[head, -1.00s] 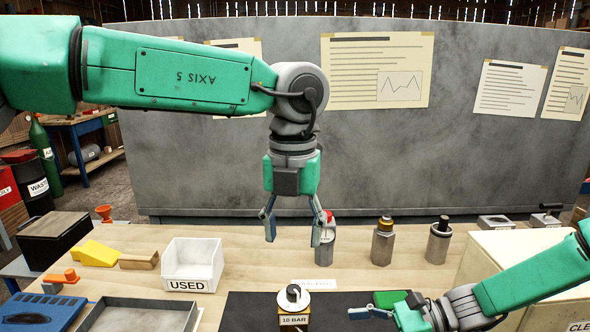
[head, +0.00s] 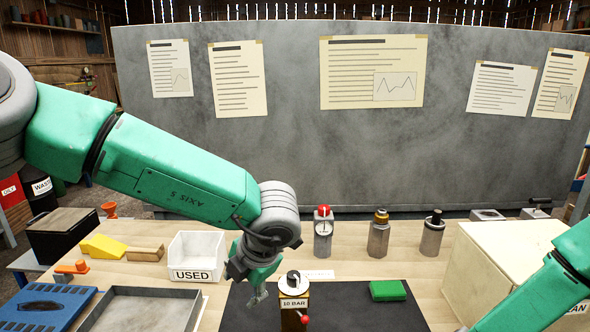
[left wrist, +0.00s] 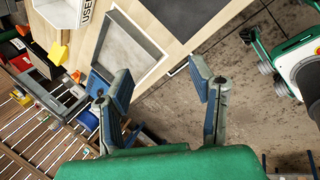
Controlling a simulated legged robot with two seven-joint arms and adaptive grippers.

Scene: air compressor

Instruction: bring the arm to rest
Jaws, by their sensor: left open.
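My left arm comes in from the left of the head view and slopes down over the bench. Its left gripper (head: 260,295) points down beside the 10 BAR block (head: 294,305), at the left edge of the dark mat (head: 345,308). In the left wrist view the two blue-grey fingers of the left gripper (left wrist: 150,80) stand apart with nothing between them. Beyond them are the grey tray, the bench edge and the floor. Part of my right arm shows at the lower right of the head view; its gripper is outside the picture.
A white USED bin (head: 196,257) stands left of the left gripper, with a grey tray (head: 150,308) in front. A green block (head: 388,290) lies on the mat. Several metal fittings stand behind, one a red-topped cylinder (head: 323,235). A large pale box (head: 510,255) is at right.

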